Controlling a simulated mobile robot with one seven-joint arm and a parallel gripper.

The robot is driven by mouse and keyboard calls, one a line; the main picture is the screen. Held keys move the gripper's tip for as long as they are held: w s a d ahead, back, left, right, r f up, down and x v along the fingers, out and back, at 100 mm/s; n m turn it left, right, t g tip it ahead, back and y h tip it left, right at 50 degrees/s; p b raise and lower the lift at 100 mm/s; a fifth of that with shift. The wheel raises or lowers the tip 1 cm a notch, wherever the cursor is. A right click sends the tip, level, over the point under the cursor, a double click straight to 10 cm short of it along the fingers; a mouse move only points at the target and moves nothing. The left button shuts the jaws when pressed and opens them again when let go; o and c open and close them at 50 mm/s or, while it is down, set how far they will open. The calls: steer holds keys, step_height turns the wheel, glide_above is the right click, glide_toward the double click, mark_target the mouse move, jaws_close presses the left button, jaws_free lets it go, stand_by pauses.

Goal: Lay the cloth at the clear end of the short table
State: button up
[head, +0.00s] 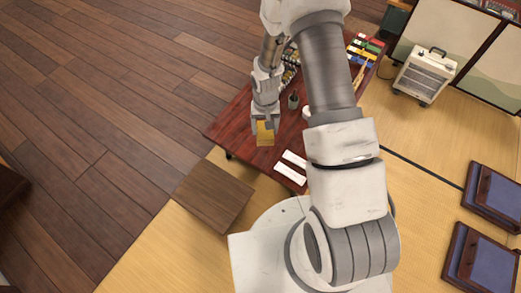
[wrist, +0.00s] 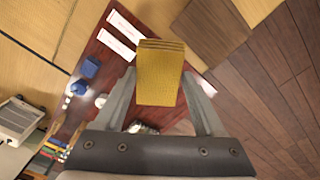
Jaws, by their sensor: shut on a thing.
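The folded yellow cloth (head: 265,134) is between the fingers of my gripper (head: 264,121). The wrist view shows the cloth (wrist: 160,75) as a stack of layers, with one finger of my gripper (wrist: 160,92) on each side. It is over the near left part of the dark red short table (head: 228,125); I cannot tell if it touches the top. Two white strips (head: 290,173) lie on the table close by, apart from the cloth. My arm hides part of the table.
A dark cup (head: 293,101) and several small colourful items (head: 365,45) stand farther back. A blue object (wrist: 90,67) shows in the wrist view. A brown wooden board (head: 213,195) is just off the near end. A heater (head: 425,75) stands back right.

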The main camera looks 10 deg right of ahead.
steer(key=w+a+f+m+b, duration=0.2)
steer(key=w+a+f+b, duration=0.15)
steer(key=f+b, duration=0.3)
steer(key=w+a+f+m+b, duration=0.3)
steer(key=w+f+b, duration=0.2)
steer(key=f, duration=0.3)
steer(key=w+a+f+m+b, duration=0.25)
steer(key=w+f+b, duration=0.2)
steer(key=f, duration=0.25)
steer(key=shift+n, duration=0.25)
steer(key=d+f+b, duration=0.1)
steer(key=d+f, duration=0.1)
steer(key=d, duration=0.1)
steer(key=w+d+f+b, duration=0.1)
steer(key=d+f+b, duration=0.1)
steer(key=d+f, duration=0.1)
steer(key=d+f+b, duration=0.1)
steer(key=d+f, duration=0.1)
steer(key=d, duration=0.2)
steer(key=shift+w+d+f, duration=0.2)
steer(key=shift+w+d, duration=0.15)
steer(key=shift+w, duration=0.05)
steer(key=shift+f+b, duration=1.1)
steer(key=shift+f, duration=0.8)
steer(key=shift+f, duration=0.15)
steer(key=o, duration=1.2)
steer(key=shift+c, duration=0.2)
